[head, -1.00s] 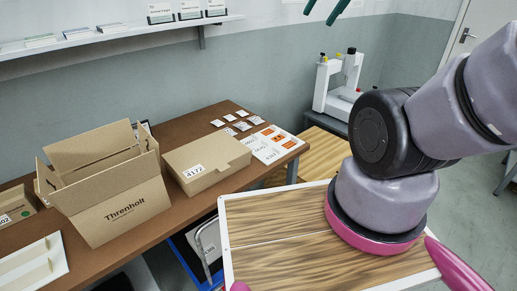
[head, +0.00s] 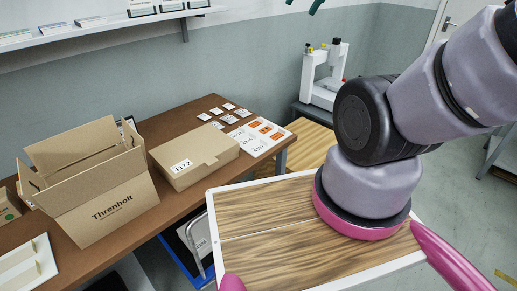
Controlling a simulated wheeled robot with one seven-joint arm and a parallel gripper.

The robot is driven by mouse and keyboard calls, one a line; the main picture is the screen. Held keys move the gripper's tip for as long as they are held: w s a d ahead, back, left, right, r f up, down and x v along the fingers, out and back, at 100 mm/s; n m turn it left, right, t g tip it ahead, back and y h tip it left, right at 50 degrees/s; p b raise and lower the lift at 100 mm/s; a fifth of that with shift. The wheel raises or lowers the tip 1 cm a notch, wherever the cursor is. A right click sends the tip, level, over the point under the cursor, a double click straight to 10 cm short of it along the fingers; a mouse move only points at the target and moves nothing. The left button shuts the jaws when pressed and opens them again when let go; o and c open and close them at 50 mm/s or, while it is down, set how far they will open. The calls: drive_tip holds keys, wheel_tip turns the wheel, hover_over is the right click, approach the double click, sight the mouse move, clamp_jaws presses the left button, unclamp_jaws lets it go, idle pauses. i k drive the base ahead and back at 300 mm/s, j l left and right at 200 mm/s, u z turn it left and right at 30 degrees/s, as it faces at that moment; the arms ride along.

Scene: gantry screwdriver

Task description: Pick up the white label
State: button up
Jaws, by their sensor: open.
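Several small white labels or cards (head: 216,111) lie flat on the far right part of the brown table. Beside them, near the table's right end, is a white sheet (head: 257,151) with orange and white printed labels. I cannot tell which one is the white label named in the task. A white label reading 4172 (head: 181,166) is on the closed cardboard box (head: 212,155). At the top edge, two teal fingertips of my gripper (head: 301,8) show, apart and empty, well away from the labels. The rest of the gripper is out of frame.
The brown table (head: 172,205) also holds an open carton marked Threnholt (head: 110,205) and a white tray (head: 38,272) at the near left. A wall shelf (head: 100,36) runs above. A white machine (head: 322,80) stands behind on the right.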

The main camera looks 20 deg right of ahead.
sight(249, 139)
drive_tip(key=i+l+u, duration=0.15)
drive_tip(key=l+u, duration=0.15)
drive_tip(key=i+l+u, duration=0.1)
drive_tip(key=l+u, duration=0.2)
drive_tip(key=i+l+u, duration=0.1)
drive_tip(key=l+u, duration=0.25)
